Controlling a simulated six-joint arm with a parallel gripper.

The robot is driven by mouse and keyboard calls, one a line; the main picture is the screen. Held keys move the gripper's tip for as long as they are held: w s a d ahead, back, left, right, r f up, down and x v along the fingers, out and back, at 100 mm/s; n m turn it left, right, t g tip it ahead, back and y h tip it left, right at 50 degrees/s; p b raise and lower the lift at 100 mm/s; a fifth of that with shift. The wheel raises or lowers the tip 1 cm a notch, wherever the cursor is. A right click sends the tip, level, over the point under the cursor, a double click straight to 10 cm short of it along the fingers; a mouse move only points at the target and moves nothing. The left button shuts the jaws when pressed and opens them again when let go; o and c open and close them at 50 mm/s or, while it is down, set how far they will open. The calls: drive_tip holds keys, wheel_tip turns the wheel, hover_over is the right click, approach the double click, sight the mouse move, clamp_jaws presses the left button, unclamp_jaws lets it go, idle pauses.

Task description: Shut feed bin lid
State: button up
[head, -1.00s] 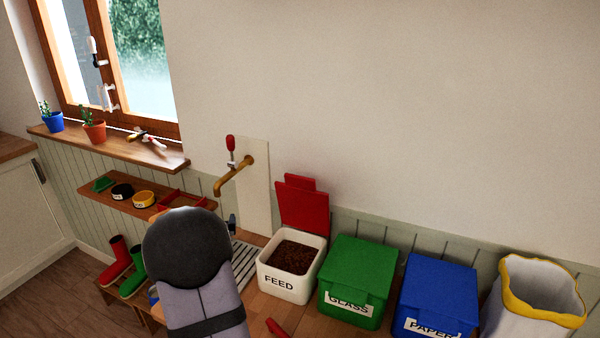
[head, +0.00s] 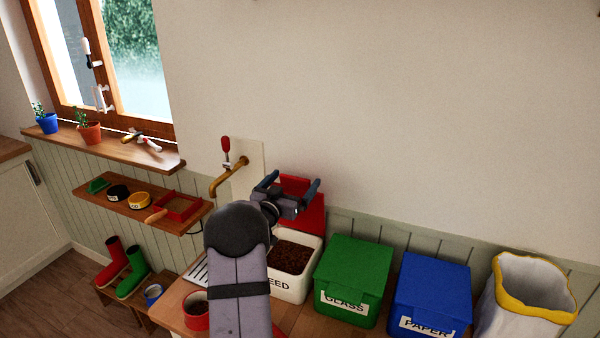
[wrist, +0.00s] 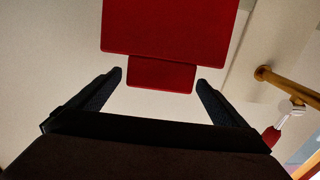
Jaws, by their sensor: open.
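The feed bin (head: 292,268) is a white box with brown feed in it. Its label is partly hidden by my arm. Its red lid (head: 313,212) stands up at the back, open, against the wall. My gripper (head: 292,188) is open and empty, in front of the upper part of the lid, which it partly hides in the head view. In the wrist view the red lid (wrist: 168,28) with its narrower tab (wrist: 160,74) lies beyond and between the spread fingers (wrist: 160,82). I cannot tell whether a finger touches it.
The green glass bin (head: 352,280) and blue paper bin (head: 432,295) stand to the right, both closed. A yellow-rimmed sack (head: 530,300) is at far right. A brass tap (head: 228,176) is on the wall to the left. A red pot (head: 196,312) is beside my arm.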

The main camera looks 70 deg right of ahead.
drive_tip(key=shift+d+p, duration=1.05)
drive_tip(key=shift+d, duration=1.5)
drive_tip(key=shift+c, duration=0.6)
drive_tip(key=c, duration=1.4)
drive_tip(key=shift+f, duration=0.1)
drive_tip(key=shift+a+b, duration=0.15)
drive_tip(key=shift+b, duration=0.3)
